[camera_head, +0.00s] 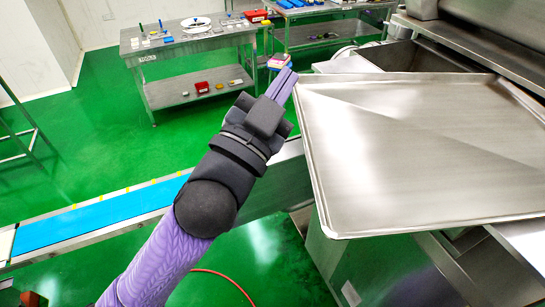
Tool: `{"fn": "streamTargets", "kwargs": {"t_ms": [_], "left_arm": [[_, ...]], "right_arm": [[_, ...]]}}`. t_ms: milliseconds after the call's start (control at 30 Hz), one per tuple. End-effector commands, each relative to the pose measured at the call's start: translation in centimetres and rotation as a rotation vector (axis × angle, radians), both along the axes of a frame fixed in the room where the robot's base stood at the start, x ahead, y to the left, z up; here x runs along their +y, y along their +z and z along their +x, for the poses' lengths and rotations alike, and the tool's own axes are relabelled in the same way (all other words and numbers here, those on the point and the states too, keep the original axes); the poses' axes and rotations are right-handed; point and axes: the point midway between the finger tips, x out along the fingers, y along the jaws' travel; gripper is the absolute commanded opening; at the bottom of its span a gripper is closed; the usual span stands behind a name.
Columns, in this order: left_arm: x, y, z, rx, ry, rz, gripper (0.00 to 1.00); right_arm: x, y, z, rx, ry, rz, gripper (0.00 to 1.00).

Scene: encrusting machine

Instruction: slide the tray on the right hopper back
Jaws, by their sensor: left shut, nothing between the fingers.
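A large flat metal tray (420,150) with a raised rim lies at the right, on top of the encrusting machine. It covers much of the hopper area under it, and an open metal bin (405,57) shows behind its far edge. My left gripper (286,80) is shut and empty. Its fingertips are just left of the tray's far left corner; I cannot tell whether they touch it. My right gripper is not visible.
A conveyor with a blue belt (95,221) runs left from the machine. A steel table (190,45) with small items stands at the back left, another (330,12) at the back. Green floor is open between. A metal ledge (480,50) borders the tray's far right.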

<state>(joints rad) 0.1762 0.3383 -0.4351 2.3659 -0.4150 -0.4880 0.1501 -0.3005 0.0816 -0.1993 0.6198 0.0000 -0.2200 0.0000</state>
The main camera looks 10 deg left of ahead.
Motion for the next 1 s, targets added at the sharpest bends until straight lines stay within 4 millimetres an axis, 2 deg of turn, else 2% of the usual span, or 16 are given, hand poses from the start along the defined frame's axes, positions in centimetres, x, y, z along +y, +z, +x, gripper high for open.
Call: {"fn": "streamTargets", "kwargs": {"t_ms": [33, 100, 167, 300, 367, 433, 467, 533, 567, 600, 667, 700, 800, 900, 1000], "left_arm": [[-0.8, 2.1, -0.6, -0.097, -0.037, 0.024, 0.00], [-2.2, 4.8, -1.8, -0.250, -0.101, 0.065, 0.00], [-3.6, 6.9, -3.2, -0.391, -0.166, 0.114, 0.00], [-7.2, 10.4, -8.0, -0.755, -0.355, 0.283, 0.00], [-8.8, 10.9, -10.5, -0.920, -0.451, 0.389, 0.00], [-10.4, 10.4, -13.4, -1.122, -0.588, 0.555, 0.00], [-11.0, 9.7, -14.6, -1.209, -0.653, 0.646, 0.00], [-11.6, 7.0, -16.5, -1.402, -0.827, 0.929, 0.00], [-11.3, 5.4, -16.8, -1.468, -0.910, 1.083, 0.00], [-10.3, 3.3, -16.4, -1.527, -1.015, 1.313, 0.00], [-7.8, 0.9, -14.7, -1.532, -1.152, 1.666, 0.00], [-5.8, 0.1, -13.4, -1.489, -1.220, 1.880, 0.00], [-1.1, 0.0, -10.7, -1.313, -1.313, 2.271, 0.00], [1.4, 0.5, -9.6, -1.183, -1.345, 2.449, 0.00], [1.7, -0.1, -9.3, -1.153, -1.358, 2.483, 0.00]], "right_arm": [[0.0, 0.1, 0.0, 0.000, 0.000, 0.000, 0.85], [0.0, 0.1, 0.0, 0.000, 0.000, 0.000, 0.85], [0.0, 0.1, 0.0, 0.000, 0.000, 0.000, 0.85], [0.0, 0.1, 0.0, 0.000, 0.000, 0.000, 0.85], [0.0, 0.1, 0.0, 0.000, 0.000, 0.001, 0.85], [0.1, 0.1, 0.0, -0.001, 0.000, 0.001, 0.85], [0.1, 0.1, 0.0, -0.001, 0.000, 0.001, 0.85], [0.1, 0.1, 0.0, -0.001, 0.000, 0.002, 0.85], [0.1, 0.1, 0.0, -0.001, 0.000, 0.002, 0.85], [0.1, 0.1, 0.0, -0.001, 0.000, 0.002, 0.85], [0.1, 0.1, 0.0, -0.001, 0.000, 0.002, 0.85], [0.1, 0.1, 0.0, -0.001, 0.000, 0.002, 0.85], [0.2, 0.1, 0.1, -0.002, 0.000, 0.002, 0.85], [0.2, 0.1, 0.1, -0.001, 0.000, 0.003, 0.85], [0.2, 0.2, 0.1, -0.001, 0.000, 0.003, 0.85]]}}
